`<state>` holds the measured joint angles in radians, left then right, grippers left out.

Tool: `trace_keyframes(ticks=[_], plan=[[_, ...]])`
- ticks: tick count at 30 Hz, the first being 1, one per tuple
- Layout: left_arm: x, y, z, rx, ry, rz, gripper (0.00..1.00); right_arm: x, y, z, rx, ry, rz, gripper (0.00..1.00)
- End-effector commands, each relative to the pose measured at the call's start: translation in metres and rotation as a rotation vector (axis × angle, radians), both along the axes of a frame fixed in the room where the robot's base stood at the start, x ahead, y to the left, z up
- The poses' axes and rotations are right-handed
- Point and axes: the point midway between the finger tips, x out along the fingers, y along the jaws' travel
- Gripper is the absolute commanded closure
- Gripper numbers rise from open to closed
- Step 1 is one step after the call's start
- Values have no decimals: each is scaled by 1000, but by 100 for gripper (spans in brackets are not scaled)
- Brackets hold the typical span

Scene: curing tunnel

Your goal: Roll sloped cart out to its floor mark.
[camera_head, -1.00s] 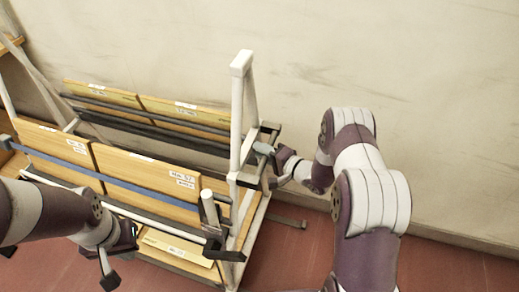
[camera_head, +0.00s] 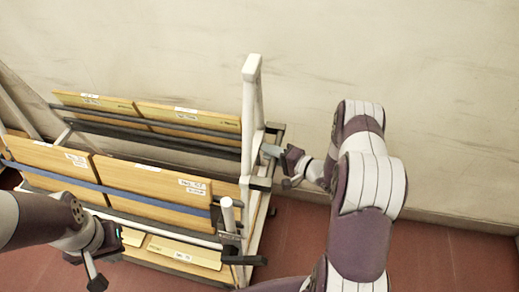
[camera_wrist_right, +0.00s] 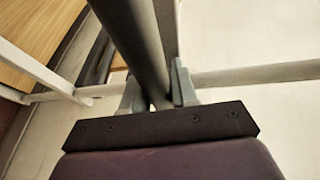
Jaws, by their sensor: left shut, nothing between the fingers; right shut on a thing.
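The sloped cart is a white A-shaped frame (camera_head: 251,105) loaded with leaning wooden boards, across the left half of the head view. A blue strap (camera_head: 120,187) crosses the front boards. My right gripper (camera_head: 275,160) is at the cart's right end, shut on a dark bar there. In the right wrist view the bar (camera_wrist_right: 138,40) runs between the two grey fingers (camera_wrist_right: 157,88). My left gripper (camera_head: 90,268) is shut and empty in front of the cart's lower front side, with no clear contact. I cannot make out a floor mark.
Several labelled boards (camera_head: 150,180) lean on both sides of the frame, with more boards (camera_head: 185,252) low down. A pale wall (camera_head: 430,100) stands close behind the cart. Red floor (camera_head: 450,265) lies open at the right.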

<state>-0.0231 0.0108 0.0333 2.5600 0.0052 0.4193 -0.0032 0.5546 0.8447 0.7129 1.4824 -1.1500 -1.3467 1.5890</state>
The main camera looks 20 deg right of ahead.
Motion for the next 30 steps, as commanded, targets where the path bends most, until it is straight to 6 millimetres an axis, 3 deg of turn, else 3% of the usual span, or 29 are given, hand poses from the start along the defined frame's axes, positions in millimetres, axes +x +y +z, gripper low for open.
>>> trace_keyframes(ticks=[9, 26, 27, 29, 30], plan=[[0, 0, 4, 0, 0, 0, 100, -16, -24, 0, 0, 0, -2, 100], [0, 0, 4, 0, 0, 0, 100, -20, -31, 0, -1, 0, -3, 100], [0, 0, 4, 0, 0, 0, 100, -20, -32, 0, -1, 0, -3, 69], [0, 0, 4, 0, 0, 0, 100, -20, -31, 0, -1, 0, -3, 52], [0, 0, 4, 0, 0, 0, 100, -20, -31, 0, -1, 0, -3, 52]])
